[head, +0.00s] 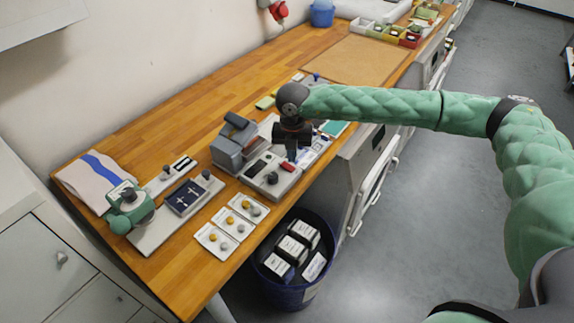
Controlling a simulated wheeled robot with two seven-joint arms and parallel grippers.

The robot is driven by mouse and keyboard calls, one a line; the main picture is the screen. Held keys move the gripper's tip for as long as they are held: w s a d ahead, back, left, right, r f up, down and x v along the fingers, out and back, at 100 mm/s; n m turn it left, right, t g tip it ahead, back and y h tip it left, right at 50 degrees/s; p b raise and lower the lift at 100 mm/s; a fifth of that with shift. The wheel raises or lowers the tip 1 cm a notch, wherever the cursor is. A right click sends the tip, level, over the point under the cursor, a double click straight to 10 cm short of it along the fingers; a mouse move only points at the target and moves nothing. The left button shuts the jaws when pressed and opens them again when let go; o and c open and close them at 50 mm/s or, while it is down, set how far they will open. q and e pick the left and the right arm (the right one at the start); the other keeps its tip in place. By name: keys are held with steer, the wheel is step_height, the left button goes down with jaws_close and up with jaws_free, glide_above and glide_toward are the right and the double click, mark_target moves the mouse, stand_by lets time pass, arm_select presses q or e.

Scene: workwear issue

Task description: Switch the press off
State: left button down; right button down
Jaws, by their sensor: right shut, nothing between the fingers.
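The grey press (231,148) stands on the wooden bench, with its dark-topped upper part tilted. Next to it on the right is a light grey control box (262,187) with a dark slot, a black knob (272,178) and a red switch (288,167). My right gripper (292,157) points down, shut and empty, with its fingertips just above the red switch. I cannot tell whether they touch it, or which way the switch is set.
Small white trays (230,222) line the front edge. A dark blue bin (289,296) with boxes stands below. Sorting boxes (381,32) and a brown mat (357,59) lie farther back.

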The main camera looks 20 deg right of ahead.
mark_target(292, 168)
steer(key=shift+r, duration=1.8)
